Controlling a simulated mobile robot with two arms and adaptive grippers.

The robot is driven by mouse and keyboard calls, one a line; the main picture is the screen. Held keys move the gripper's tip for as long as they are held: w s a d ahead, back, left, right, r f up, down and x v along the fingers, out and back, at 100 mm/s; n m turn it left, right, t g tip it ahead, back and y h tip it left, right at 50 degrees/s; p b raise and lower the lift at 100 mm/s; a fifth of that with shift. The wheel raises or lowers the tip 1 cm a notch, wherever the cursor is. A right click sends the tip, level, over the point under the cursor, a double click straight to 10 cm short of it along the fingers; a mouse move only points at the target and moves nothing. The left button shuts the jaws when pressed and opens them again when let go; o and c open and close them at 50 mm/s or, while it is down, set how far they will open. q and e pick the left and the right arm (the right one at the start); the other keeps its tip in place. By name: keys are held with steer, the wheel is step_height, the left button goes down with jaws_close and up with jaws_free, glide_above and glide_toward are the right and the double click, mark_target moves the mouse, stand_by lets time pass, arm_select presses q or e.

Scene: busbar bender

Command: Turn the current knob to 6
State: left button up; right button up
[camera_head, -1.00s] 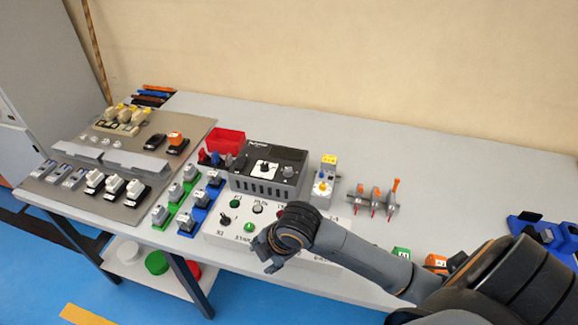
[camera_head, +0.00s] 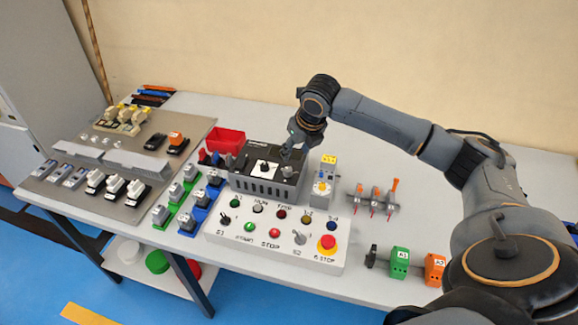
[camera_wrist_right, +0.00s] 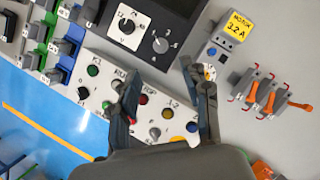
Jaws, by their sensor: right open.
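A black-topped device (camera_head: 262,181) stands on the table, with a selector on a white plate (camera_head: 265,167) and a grey round knob (camera_head: 287,171) to its right. In the right wrist view the grey knob (camera_wrist_right: 160,45) has small scale marks around it; I cannot surely read its setting. A module with a yellow "MOTOR 3.2 A" label (camera_wrist_right: 239,26) has a small dial (camera_wrist_right: 209,72). I cannot tell which dial is the current knob. My right gripper (camera_head: 292,151) is open and empty above the device's right part, apparently apart from the knob. My left gripper is out of view.
The control box (camera_head: 272,237) with lamps, buttons and a red stop knob (camera_head: 327,243) is in front. A red bin (camera_head: 226,141) stands to the left. Orange-handled levers (camera_head: 377,200) are to the right. The back right table is clear beyond my arm.

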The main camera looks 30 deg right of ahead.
mark_target(288, 169)
steer(key=p+x, duration=0.1)
steer(key=x, duration=0.9)
steer(key=shift+w+f, duration=0.2)
steer(key=shift+f, duration=0.15)
jaws_close()
steer(key=shift+r, duration=0.1)
